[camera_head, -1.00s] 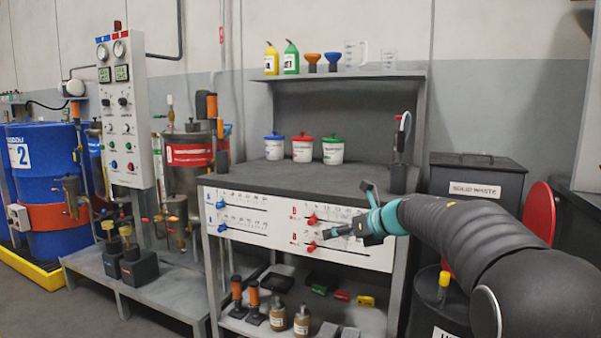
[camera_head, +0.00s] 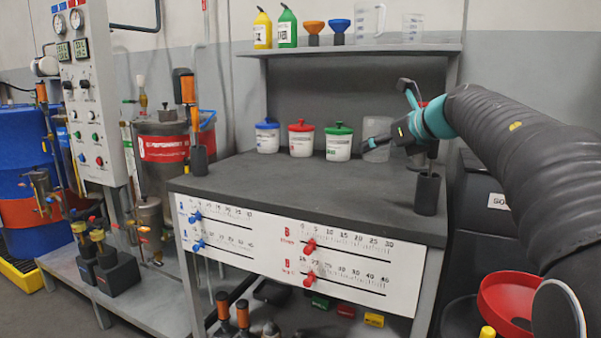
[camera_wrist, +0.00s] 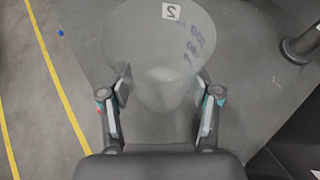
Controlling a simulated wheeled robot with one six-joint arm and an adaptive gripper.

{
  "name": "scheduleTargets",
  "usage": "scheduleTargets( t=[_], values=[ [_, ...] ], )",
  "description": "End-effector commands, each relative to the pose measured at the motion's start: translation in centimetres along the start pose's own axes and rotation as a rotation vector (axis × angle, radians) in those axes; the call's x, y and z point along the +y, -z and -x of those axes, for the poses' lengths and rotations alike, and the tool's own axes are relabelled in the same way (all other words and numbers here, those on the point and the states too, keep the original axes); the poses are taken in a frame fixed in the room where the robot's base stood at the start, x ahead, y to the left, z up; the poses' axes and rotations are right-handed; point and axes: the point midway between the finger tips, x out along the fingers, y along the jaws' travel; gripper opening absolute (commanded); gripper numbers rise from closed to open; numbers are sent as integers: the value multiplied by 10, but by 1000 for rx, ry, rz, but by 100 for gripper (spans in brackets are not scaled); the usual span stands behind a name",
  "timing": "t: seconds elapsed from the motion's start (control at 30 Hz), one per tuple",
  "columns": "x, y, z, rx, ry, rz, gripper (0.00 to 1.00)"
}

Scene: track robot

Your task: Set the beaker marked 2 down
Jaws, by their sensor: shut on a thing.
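The beaker marked 2 (camera_wrist: 160,50) is clear and shows its label "2" and blue markings in the wrist view. My gripper (camera_wrist: 162,98) is shut on it, with one finger on each side. In the head view the beaker (camera_head: 376,140) appears pale and see-through, held by my gripper (camera_head: 388,138) at the right of the lidded tubs. It appears over the dark grey bench top (camera_head: 300,195). The gap between its base and the bench cannot be told.
Tubs with blue (camera_head: 267,136), red (camera_head: 301,139) and green (camera_head: 339,142) lids stand just left of the beaker. A dark holder (camera_head: 427,193) stands at the bench's right corner. The bench front is clear. A shelf (camera_head: 350,50) with bottles, funnels and jugs hangs behind.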

Motion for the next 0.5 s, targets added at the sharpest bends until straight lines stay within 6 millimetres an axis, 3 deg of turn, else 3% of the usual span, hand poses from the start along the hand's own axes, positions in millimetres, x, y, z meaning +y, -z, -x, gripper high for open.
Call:
scheduleTargets(
  t=[0.17, 0.5],
  values=[
    [-2, 2, -14, 1, 9, -2, 21],
    [5, 10, -90, 1, 12, -4, 21]
  ],
)
